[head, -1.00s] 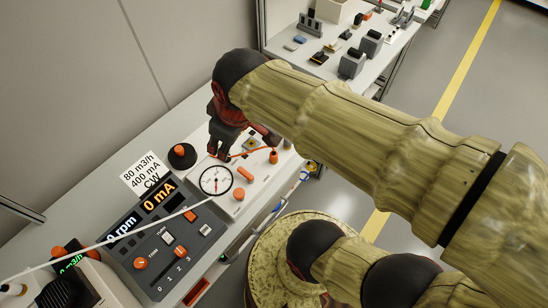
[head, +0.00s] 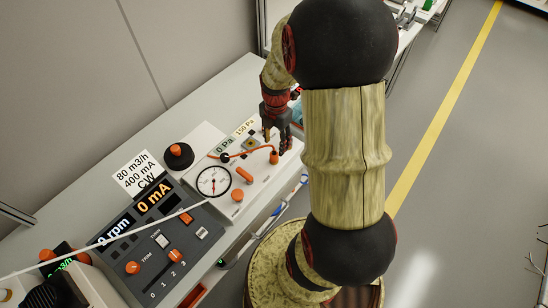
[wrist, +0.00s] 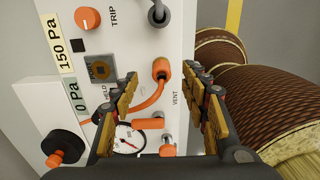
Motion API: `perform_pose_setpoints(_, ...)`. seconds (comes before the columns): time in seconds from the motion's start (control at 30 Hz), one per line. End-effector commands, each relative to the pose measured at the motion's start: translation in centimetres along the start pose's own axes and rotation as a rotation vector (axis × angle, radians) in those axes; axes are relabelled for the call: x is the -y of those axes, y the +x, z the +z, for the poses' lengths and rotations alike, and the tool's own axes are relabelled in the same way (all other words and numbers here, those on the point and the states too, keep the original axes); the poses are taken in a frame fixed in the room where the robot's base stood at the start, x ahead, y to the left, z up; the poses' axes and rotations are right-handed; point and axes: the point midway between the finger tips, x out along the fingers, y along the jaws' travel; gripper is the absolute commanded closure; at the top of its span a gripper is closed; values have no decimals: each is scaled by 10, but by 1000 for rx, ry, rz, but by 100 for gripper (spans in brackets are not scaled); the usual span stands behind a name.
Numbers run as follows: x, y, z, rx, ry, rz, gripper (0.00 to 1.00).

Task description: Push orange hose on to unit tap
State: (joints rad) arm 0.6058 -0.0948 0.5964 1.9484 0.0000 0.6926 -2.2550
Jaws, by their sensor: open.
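The orange hose (head: 250,151) arcs over the white panel unit (head: 205,143). Its thick orange end (head: 274,157) stands at the panel's right side; that end also shows in the wrist view (wrist: 161,69), beside the VENT label. The hose (wrist: 150,102) bends down and left from there, its far part hidden by a finger. My gripper (head: 277,141) is open just above the thick end. In the wrist view, the fingers of my gripper (wrist: 163,82) spread either side of it, apparently not touching. A silver fitting (wrist: 167,138) shows lower down; I cannot tell which fitting is the unit tap.
A round gauge (head: 213,181), orange knobs (head: 244,175) and a black disc with an orange knob (head: 180,156) are close by. A grey control box (head: 160,240) stands in front. A white cable crosses the lower left. Open floor lies right of the bench.

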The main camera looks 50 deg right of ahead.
Motion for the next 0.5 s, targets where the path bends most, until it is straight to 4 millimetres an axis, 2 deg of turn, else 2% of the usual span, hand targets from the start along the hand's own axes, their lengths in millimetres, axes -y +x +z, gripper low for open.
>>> perform_pose_setpoints(0.27,0,0,0,0,-1,0,55)
perform_pose_setpoints(0.5,0,21,-2,0,0,-1,55)
